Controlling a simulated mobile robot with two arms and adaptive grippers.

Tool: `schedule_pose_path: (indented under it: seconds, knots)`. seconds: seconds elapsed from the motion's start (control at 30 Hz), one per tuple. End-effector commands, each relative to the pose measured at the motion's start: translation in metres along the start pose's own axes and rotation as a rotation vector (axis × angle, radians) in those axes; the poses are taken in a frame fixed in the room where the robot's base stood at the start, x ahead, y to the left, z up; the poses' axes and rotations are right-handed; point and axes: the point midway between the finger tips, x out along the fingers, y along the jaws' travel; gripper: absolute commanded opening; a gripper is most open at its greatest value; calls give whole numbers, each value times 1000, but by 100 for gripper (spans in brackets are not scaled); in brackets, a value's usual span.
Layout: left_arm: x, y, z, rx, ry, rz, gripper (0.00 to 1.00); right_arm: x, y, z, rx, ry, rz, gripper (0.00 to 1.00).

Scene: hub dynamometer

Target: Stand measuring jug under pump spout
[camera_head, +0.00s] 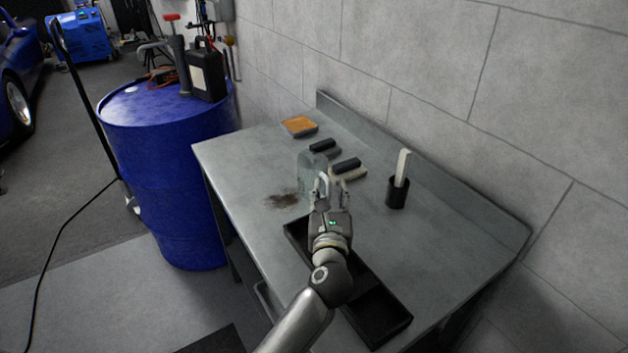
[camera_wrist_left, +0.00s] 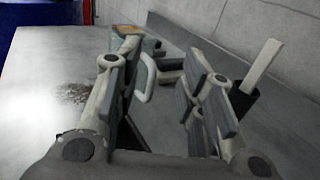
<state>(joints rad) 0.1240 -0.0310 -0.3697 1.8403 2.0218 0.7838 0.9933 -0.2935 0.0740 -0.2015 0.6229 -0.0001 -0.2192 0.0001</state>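The measuring jug (camera_head: 308,168) is clear and hard to make out, standing on the grey workbench. My left gripper (camera_head: 334,190) is on its near right side, in front of part of it. In the left wrist view the pale jug handle (camera_wrist_left: 147,78) shows between the fingers of my left gripper (camera_wrist_left: 162,75); the fingers are spread and the handle looks nearer the left one. The rest of the jug is mostly hidden there. The grey hand pump (camera_head: 181,66) stands on the blue drum (camera_head: 165,180), with its spout (camera_head: 150,48) pointing left. My right gripper is out of view.
A black tray (camera_head: 381,318) lies under my arm. Black-handled brushes (camera_head: 347,165), an orange-topped sponge or block (camera_head: 299,126) and a black cup (camera_head: 397,193) with a white stick are on the workbench (camera_head: 450,235). A black canister (camera_head: 206,75) stands beside the pump. A dark stain (camera_head: 282,200) marks the bench.

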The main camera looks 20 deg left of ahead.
Motion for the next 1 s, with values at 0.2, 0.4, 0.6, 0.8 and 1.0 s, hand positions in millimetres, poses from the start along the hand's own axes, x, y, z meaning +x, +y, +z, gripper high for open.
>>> schedule_pose_path:
  seconds: [0.2,0.4,0.6,0.8,1.0]
  knots:
    - [0,1,-51,7,1,0,36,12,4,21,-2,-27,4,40]
    - [23,0,-47,2,-1,0,36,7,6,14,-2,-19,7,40]
    - [38,0,-46,4,-3,0,36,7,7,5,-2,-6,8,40]
    - [66,0,-47,4,-2,0,36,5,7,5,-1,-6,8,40]
    - [76,1,-47,2,-1,1,36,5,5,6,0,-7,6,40]
